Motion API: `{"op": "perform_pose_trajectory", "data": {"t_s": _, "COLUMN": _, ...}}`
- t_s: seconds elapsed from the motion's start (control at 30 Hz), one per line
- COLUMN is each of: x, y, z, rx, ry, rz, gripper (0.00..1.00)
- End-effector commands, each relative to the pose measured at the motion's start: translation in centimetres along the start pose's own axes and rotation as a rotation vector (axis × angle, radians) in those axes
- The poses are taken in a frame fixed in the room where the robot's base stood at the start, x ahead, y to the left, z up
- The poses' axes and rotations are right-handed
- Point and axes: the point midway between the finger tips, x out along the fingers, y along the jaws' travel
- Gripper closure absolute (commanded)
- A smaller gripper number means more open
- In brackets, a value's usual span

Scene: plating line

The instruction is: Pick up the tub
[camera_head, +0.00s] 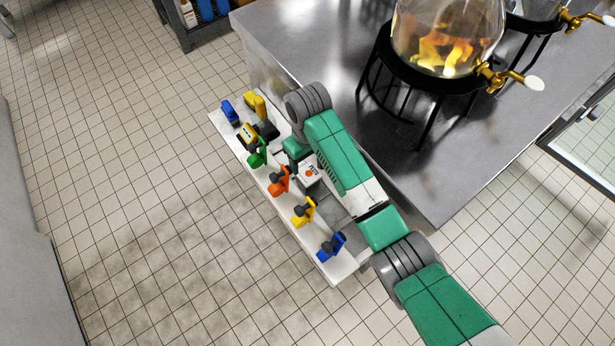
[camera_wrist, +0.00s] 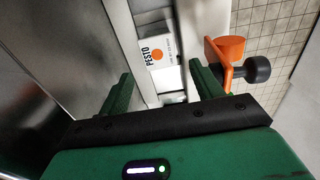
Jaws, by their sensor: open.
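A white tub (camera_wrist: 157,52) with an orange dot and the word PESTO shows in the wrist view, between and just beyond my finger tips. In the head view the tub (camera_head: 311,174) sits on the inner side of a white rail, beside the steel counter. My gripper (camera_wrist: 163,85) is open, with one green finger on each side of the picture's middle. Nothing is between the fingers that I can see them touching. In the head view my gripper (camera_head: 297,155) is partly hidden by my arm, close to the tub.
The white rail (camera_head: 322,262) carries several coloured clamp-like fixtures, and an orange one (camera_wrist: 225,50) stands right of my right finger. The steel counter (camera_head: 290,50) lies alongside. A glass vessel (camera_head: 447,35) with flames showing stands on a black stand. Tiled floor is open at left.

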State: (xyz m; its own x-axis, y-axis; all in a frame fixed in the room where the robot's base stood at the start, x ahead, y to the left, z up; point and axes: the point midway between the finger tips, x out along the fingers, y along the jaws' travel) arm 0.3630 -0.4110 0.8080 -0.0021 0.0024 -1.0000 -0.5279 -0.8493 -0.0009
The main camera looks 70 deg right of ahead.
Motion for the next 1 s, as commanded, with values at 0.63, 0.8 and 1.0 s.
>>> {"op": "perform_pose_trajectory", "data": {"t_s": 0.63, "x": 7.7, "y": 0.4, "z": -0.4, "rx": 0.001, "ry": 0.001, "rz": 0.0, "gripper": 0.35}}
{"op": "perform_pose_trajectory", "data": {"t_s": 0.8, "x": 7.7, "y": 0.3, "z": -0.4, "rx": 0.0, "ry": 0.004, "rz": 0.001, "gripper": 0.35}}
{"op": "perform_pose_trajectory", "data": {"t_s": 1.0, "x": 7.7, "y": 0.3, "z": -0.4, "rx": 0.0, "ry": 0.004, "rz": 0.001, "gripper": 0.64}}
